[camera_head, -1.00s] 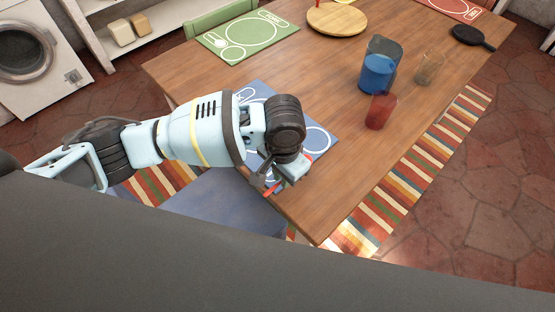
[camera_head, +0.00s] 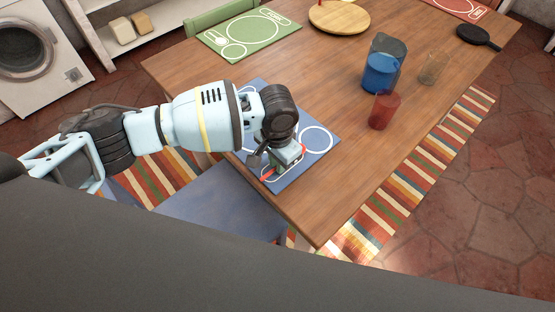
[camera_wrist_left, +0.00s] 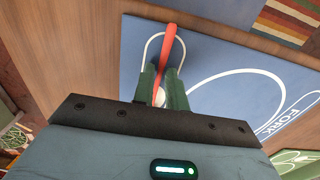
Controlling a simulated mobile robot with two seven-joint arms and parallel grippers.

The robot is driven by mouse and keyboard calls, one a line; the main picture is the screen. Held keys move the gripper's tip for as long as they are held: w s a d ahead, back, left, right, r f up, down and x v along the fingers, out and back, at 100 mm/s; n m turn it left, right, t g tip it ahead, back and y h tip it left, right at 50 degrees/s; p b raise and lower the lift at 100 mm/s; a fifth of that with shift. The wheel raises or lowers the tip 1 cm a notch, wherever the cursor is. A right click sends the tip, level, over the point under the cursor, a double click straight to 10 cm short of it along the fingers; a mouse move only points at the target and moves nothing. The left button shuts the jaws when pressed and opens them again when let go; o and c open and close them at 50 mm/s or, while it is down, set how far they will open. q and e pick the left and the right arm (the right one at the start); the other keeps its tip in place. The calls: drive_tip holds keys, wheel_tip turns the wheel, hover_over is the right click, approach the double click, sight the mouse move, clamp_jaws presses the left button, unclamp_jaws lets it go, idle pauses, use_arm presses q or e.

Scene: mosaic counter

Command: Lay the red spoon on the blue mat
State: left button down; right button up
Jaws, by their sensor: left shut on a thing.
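The red spoon (camera_head: 267,177) is held in my left gripper (camera_head: 283,167), over the near part of the blue mat (camera_head: 325,157). In the left wrist view, the fingers of the gripper (camera_wrist_left: 162,88) are closed around the red spoon (camera_wrist_left: 169,45), which lies along a white spoon-shaped outline on the blue mat (camera_wrist_left: 215,55). I cannot tell whether the spoon touches the mat. The gripper and wrist hide part of the mat and the middle of the spoon. My right gripper does not show.
A red cup (camera_head: 383,112), a blue cup (camera_head: 379,74), and a clear brown glass (camera_head: 433,68) stand right of the mat. A green mat (camera_head: 225,45) and a round wooden board (camera_head: 338,18) are further back. A blue chair seat (camera_head: 215,205) is at the near edge.

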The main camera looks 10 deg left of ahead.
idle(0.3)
use_arm(q)
drive_tip(key=c, duration=1.4)
unclamp_jaws()
drive_tip(key=shift+c, duration=0.2)
drive_tip(key=shift+o, duration=0.2)
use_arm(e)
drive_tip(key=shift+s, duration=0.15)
